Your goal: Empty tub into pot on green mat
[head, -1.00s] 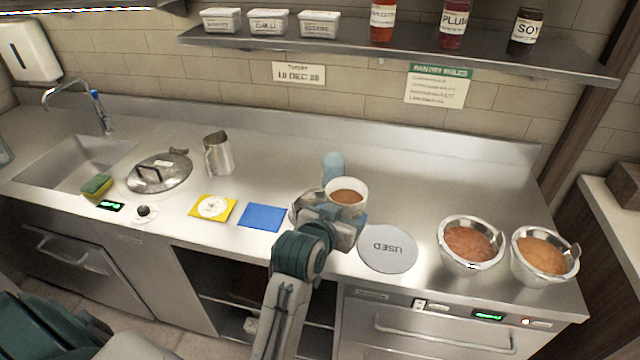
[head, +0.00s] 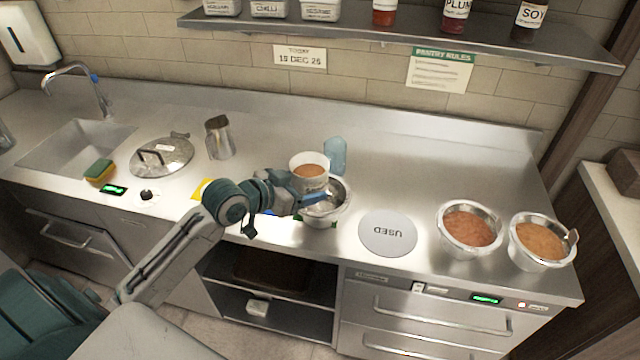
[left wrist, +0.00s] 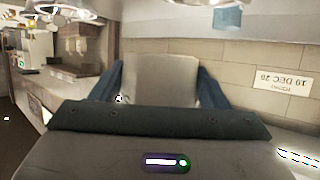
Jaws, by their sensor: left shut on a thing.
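My left gripper (head: 303,198) is shut on a white tub (head: 310,178) of orange-brown sauce. It holds the tub above the back left side of a metal pot (head: 335,208), looking roughly upright with sauce still in it. In the left wrist view the tub (left wrist: 160,78) sits between blue finger pads. A small strip of the green mat (head: 331,223) shows under the pot's front edge. The arm hides part of the pot, so its contents are unclear. My right gripper is not in view.
A light blue object (head: 335,153) stands just behind the tub. Two metal pots of sauce, one redder (head: 468,230) and one orange (head: 542,243), stand further right. The yellow mat (head: 200,188) is partly hidden.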

